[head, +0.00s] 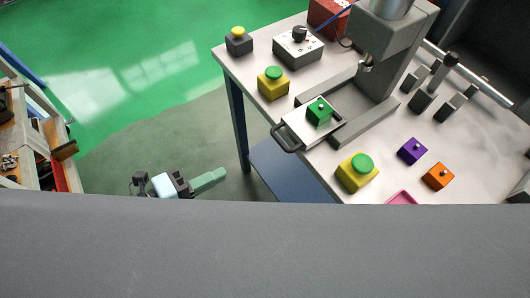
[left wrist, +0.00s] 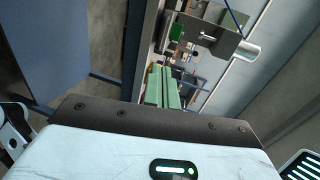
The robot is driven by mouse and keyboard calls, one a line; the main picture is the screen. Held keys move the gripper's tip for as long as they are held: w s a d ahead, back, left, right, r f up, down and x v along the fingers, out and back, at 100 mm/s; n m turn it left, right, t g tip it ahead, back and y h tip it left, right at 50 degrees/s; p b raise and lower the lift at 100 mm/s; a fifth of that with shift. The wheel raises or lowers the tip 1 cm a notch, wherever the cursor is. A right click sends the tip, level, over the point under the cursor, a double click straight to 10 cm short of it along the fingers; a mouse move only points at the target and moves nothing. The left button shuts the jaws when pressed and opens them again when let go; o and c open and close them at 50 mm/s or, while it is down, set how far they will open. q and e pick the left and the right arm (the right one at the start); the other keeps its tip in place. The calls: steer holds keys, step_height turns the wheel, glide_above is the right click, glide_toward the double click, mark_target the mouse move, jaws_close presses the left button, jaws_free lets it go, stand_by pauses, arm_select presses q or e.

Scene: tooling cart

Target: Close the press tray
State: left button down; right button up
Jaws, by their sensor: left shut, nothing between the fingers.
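The press tray (head: 299,128) is a light plate with a dark handle (head: 287,142), slid out of the press (head: 384,42) so that the handle overhangs the cart's edge. A green block with a small knob (head: 319,111) sits on the tray. My left gripper (head: 222,174) is shut and empty, left of and lower in the picture than the handle, apart from the cart. Its green fingers (left wrist: 165,88) lie together in the left wrist view, with the cart top and press beyond. My right gripper is not in view.
Yellow boxes with green buttons stand either side of the tray, one behind (head: 273,84) and one in front (head: 357,172). A purple block (head: 412,151) and an orange block (head: 438,176) lie to the right. Green floor is clear left of the cart. A grey surface hides the bottom.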

arm_select(q)
steer(key=p+x, duration=0.1)
steer(key=x, duration=1.3)
steer(key=shift+p, duration=0.35)
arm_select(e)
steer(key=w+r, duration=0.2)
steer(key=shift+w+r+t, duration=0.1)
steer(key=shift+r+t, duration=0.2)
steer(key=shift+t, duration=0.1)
arm_select(q)
steer(key=shift+r, duration=0.1)
